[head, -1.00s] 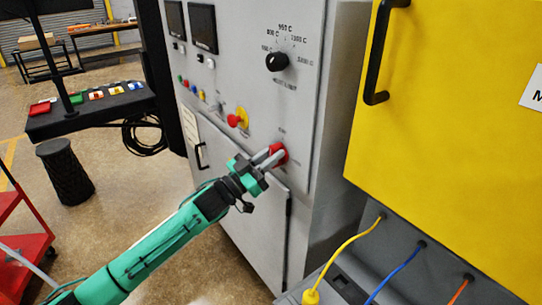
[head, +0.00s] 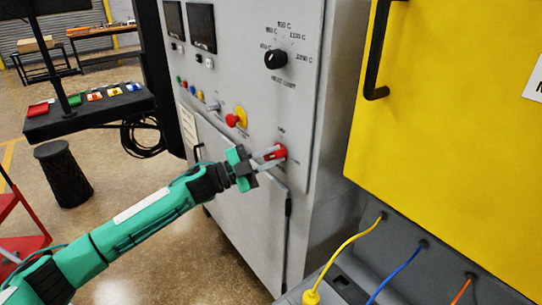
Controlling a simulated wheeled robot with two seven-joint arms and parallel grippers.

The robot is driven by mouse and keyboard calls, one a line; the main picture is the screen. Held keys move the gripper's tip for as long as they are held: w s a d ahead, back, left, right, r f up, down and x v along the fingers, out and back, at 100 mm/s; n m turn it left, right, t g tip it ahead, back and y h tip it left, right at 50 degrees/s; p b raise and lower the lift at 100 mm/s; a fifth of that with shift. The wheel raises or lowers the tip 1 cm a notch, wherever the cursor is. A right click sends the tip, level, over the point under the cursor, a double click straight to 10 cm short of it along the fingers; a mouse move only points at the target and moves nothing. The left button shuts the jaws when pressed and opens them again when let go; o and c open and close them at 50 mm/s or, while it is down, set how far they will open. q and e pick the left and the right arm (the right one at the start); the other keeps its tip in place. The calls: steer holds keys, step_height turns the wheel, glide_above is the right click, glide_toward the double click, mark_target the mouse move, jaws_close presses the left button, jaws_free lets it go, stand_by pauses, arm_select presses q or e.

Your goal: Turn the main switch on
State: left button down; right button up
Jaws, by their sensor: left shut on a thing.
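The main switch (head: 279,152) is a red rotary knob low on the right of the grey furnace panel (head: 243,78). My left gripper (head: 271,155) reaches it from the left, its grey fingers closed on the red knob. The fingers hide part of the knob, and the small lettering around it is too blurred to read. My right gripper is not in view.
A red button on a yellow base (head: 236,118) sits up and left of the switch. A black dial (head: 276,59) is above it. A yellow cabinet (head: 450,130) with a black handle stands close at right, with yellow, blue and orange cables below.

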arm_select(q)
steer(key=m+g+y, duration=0.1)
steer(key=m, duration=0.3)
steer(key=shift+f+p, duration=0.1)
steer(key=shift+p, duration=0.2)
steer(key=m+g+y, duration=0.1)
steer(key=m, duration=0.2)
steer(key=shift+f+p, duration=0.15)
steer(key=shift+p, duration=0.25)
steer(key=shift+m, duration=0.5)
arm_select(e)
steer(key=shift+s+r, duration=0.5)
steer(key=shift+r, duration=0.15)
arm_select(q)
steer(key=shift+f, duration=0.1)
steer(key=c, duration=1.3)
jaws_free()
